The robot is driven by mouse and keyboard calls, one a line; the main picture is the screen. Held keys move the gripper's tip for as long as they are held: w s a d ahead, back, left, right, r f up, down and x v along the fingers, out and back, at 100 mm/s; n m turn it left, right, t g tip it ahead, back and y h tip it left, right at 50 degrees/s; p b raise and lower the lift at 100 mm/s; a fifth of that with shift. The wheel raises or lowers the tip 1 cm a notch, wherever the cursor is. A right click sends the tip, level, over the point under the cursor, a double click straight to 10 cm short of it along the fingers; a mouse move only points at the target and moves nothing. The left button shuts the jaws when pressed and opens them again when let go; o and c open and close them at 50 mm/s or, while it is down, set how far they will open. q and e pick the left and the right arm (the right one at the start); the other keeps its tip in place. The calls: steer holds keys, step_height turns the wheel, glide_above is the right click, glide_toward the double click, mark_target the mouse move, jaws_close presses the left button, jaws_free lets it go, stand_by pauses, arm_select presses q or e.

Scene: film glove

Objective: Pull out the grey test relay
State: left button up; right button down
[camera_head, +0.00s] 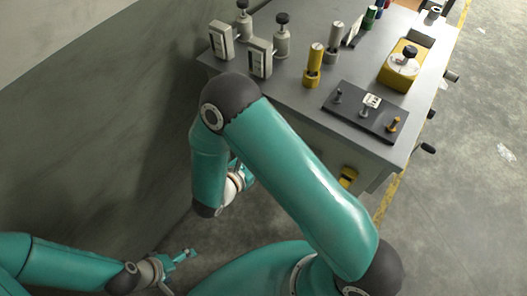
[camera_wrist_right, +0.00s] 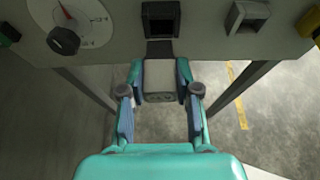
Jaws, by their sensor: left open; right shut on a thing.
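The grey test relay (camera_wrist_right: 159,77) is a small grey block between the two fingers of my right gripper (camera_wrist_right: 160,88) in the right wrist view. The gripper is shut on it. A dark square socket (camera_wrist_right: 160,19) in the panel lies just beyond the relay, with a dark strip between them; I cannot tell whether any part of the relay is still inside it. In the head view my right gripper (camera_head: 238,181) is mostly hidden behind my own arm, and the relay does not show. My left gripper (camera_head: 182,257) is open and empty, low at the left, away from the bench.
The panel also carries a dial (camera_wrist_right: 70,20) with a black knob and a second, grey-framed socket (camera_wrist_right: 247,17). The bench top (camera_head: 290,85) holds several fittings, including a yellow block (camera_head: 402,69) and a dark plate (camera_head: 352,117) with posts. Floor below is clear.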

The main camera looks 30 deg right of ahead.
stand_by(0.3)
steer(key=shift+s+a, duration=0.2)
steer(key=shift+a, duration=0.3)
steer(key=shift+s+a+b, duration=0.4)
steer(key=shift+s+a, duration=0.1)
steer(key=shift+a, duration=0.4)
